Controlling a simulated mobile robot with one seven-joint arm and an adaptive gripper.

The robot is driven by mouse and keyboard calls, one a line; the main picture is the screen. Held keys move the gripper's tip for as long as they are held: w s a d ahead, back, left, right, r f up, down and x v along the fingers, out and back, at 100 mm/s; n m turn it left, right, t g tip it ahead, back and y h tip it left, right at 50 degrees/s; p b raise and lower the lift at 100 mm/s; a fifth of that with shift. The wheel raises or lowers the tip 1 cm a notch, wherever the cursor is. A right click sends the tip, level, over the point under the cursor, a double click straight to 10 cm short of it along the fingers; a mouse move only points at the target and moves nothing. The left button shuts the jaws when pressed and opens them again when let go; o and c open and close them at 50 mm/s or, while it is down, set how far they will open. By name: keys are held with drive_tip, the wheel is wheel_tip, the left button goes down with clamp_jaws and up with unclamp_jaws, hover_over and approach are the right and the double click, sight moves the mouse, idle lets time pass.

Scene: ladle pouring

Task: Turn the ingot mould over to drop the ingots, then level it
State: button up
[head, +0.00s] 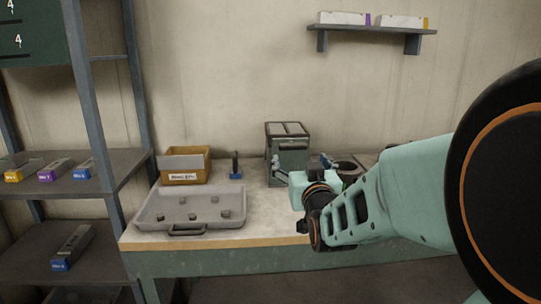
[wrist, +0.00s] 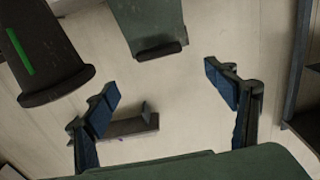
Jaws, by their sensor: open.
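In the head view a dark green box-like unit (head: 288,157) stands at the back of the bench, with two pale grey rectangular areas (head: 287,129) side by side in its top. This looks like the ingot mould, but I cannot tell whether the pale areas are ingots. My gripper (head: 279,168) is in front of the unit, pointing left; contact cannot be told. In the wrist view my gripper (wrist: 170,92) has its blue-padded fingers spread wide. A grey angled piece (wrist: 128,127) shows near the left finger, and nothing is held between the tips.
A grey tray (head: 151,210) with several small grey pieces sits at the bench's left. Behind it are a cardboard box (head: 186,178) and a small blue-based stand (head: 236,173). A round dark vessel (head: 346,167) is partly behind my arm. Shelving (head: 92,100) stands left.

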sight(294, 147)
drive_tip(key=w, duration=1)
drive_tip(key=shift+w+f+b, duration=0.1)
drive_tip(key=shift+w+b, duration=0.25)
drive_tip(key=shift+w, duration=0.05)
drive_tip(key=shift+c, duration=0.3)
drive_tip(key=c, duration=1.6)
drive_tip(key=shift+d, duration=0.1)
drive_tip(key=shift+c, duration=0.2)
